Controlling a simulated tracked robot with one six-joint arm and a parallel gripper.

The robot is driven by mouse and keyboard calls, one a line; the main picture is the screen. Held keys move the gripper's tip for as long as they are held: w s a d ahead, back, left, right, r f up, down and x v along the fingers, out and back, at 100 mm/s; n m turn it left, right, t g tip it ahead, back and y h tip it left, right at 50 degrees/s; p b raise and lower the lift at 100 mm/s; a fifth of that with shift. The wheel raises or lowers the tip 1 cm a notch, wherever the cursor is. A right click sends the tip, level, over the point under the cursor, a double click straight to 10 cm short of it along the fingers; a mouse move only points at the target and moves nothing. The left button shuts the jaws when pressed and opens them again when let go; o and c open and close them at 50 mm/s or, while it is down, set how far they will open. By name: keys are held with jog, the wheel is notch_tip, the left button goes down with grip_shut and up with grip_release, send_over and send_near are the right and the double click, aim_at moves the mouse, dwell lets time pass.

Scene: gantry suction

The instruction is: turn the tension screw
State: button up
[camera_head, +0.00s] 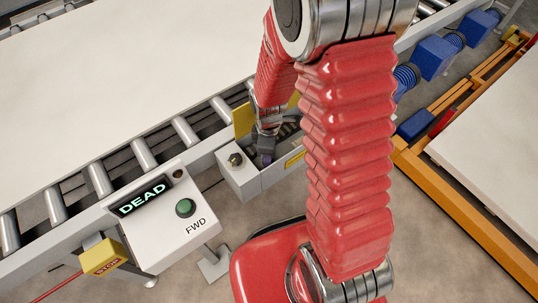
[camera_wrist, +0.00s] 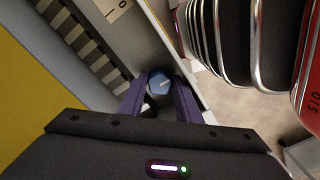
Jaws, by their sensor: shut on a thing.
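The tension screw (camera_wrist: 159,82) shows in the wrist view as a blue hexagonal head with a pale mark on its face. It sits in a grey metal channel. My gripper (camera_wrist: 159,98) has its two purple fingers on either side of the head and is shut on it. In the head view my gripper (camera_head: 266,156) reaches down into an open white housing (camera_head: 243,181) beside the conveyor. The screw is hidden there behind my gripper and wrist.
A roller conveyor (camera_head: 143,153) runs along the housing. A control box (camera_head: 200,222) reads DEAD, with a green FWD button (camera_head: 185,208). A yellow stop box (camera_head: 103,257) hangs below. A yellow plate (camera_head: 243,118) stands close behind my wrist. An orange frame (camera_head: 460,223) lies right.

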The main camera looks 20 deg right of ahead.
jog(key=shift+n, duration=0.4)
jog(key=shift+s, duration=0.1)
jog(key=o, duration=1)
jog(key=shift+c, duration=0.2)
jog(key=shift+o, duration=0.5)
jog(key=shift+s, duration=0.15)
jog(key=shift+f+m, duration=0.1)
jog(key=shift+m, duration=0.3)
